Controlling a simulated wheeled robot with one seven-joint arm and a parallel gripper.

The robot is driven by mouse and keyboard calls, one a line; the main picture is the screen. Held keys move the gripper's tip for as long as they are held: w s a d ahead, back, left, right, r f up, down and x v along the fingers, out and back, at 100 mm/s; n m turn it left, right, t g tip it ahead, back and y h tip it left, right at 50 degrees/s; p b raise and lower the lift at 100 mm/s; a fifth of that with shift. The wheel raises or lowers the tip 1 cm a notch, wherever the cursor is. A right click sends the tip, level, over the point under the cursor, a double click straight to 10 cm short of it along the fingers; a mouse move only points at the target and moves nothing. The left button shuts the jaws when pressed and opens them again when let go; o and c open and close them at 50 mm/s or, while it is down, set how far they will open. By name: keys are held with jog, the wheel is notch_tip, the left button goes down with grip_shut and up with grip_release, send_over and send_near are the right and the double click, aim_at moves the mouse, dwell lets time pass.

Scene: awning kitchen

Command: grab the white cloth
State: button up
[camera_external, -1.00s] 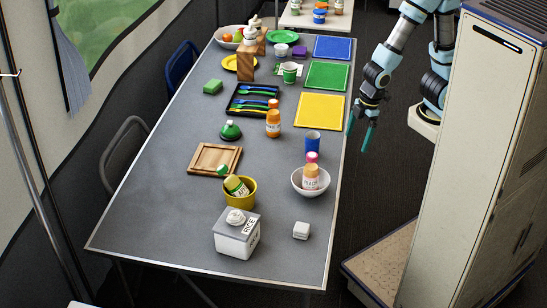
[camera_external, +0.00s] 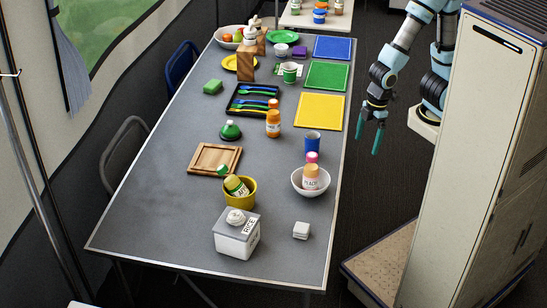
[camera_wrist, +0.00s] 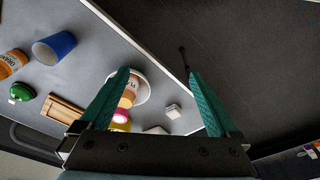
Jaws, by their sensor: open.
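The white cloth (camera_external: 301,230) is a small folded white block on the grey table, near its front right corner. It also shows in the wrist view (camera_wrist: 173,111), between my gripper's fingers in the picture but well beyond them. My gripper (camera_external: 368,150) is open and empty, with green fingers pointing down. It hangs off the right edge of the table, farther back than the cloth. In the wrist view my gripper (camera_wrist: 160,95) shows both fingers spread wide with nothing held.
A white bowl (camera_external: 298,184) with a peach-coloured bottle (camera_external: 311,178) stands behind the cloth. A white rice canister (camera_external: 237,236) and a yellow bowl (camera_external: 249,195) stand to its left. A blue cup (camera_external: 313,143) is farther back. The table around the cloth is bare.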

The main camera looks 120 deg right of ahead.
jog(key=shift+o, duration=0.2)
jog(key=g, duration=0.2)
send_over(302, 226)
notch_tip(302, 226, down, 8)
notch_tip(302, 226, down, 5)
jog(key=shift+d+f+p, duration=0.1)
jog(key=shift+d+p, duration=0.05)
jog(key=shift+p, duration=0.75)
jog(key=shift+a+f+p, duration=0.2)
jog(key=shift+f+p, duration=0.8)
jog(key=shift+f, duration=1.6)
jog(key=c, duration=1.4)
jog(key=shift+r, duration=0.15)
